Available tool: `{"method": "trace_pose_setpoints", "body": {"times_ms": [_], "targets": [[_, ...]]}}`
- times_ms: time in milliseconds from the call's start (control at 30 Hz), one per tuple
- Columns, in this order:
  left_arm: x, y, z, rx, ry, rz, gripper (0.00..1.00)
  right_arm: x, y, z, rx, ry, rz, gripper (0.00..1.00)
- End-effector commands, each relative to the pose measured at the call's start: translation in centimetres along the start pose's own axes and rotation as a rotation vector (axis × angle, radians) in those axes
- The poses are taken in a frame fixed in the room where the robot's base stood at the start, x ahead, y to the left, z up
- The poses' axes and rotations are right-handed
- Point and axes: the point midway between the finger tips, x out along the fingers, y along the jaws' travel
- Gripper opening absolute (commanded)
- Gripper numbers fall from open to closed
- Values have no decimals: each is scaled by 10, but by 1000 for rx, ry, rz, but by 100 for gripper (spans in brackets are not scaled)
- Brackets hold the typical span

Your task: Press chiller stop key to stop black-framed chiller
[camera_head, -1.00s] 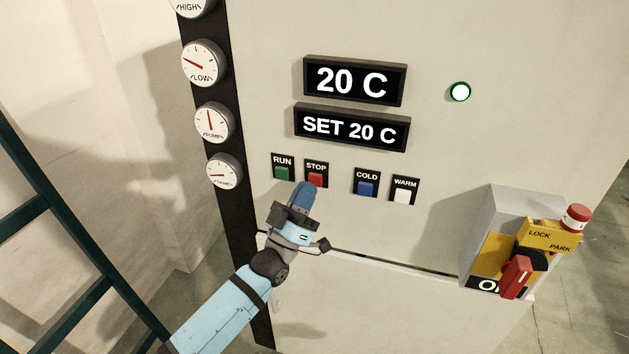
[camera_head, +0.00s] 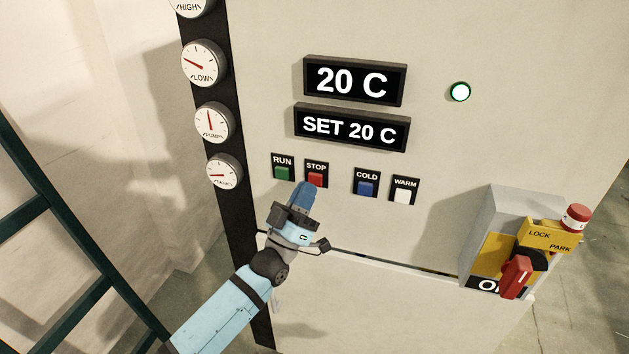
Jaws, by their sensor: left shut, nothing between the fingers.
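The chiller panel (camera_head: 440,150) is a pale upright face with a black strip of gauges along its left edge. The red stop key (camera_head: 315,180) sits under its STOP label, right of the green run key (camera_head: 282,173). My left gripper (camera_head: 304,187) is shut and empty, with its blue fingertips at the lower edge of the stop key, covering a little of it. I cannot tell whether they touch it. A round lamp (camera_head: 460,92) glows white with a green rim. The displays read 20 C (camera_head: 354,81) and SET 20 C (camera_head: 351,128). My right gripper is not in view.
A blue cold key (camera_head: 366,188) and a white warm key (camera_head: 403,196) sit to the right. A grey box (camera_head: 493,217) with a red handle and a yellow LOCK/PARK plate juts out at lower right. A dark green frame (camera_head: 78,240) stands at left.

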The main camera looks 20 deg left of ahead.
Motion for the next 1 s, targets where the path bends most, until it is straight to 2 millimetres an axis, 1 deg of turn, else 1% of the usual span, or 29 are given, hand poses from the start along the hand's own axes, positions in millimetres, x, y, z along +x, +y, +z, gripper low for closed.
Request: {"method": "trace_pose_setpoints", "body": {"times_ms": [367, 1000], "targets": [[6, -4, 5, 0, 0, 0, 0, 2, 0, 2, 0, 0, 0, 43], [8, -6, 6, 0, 1, 0, 0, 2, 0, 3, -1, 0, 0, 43]]}}
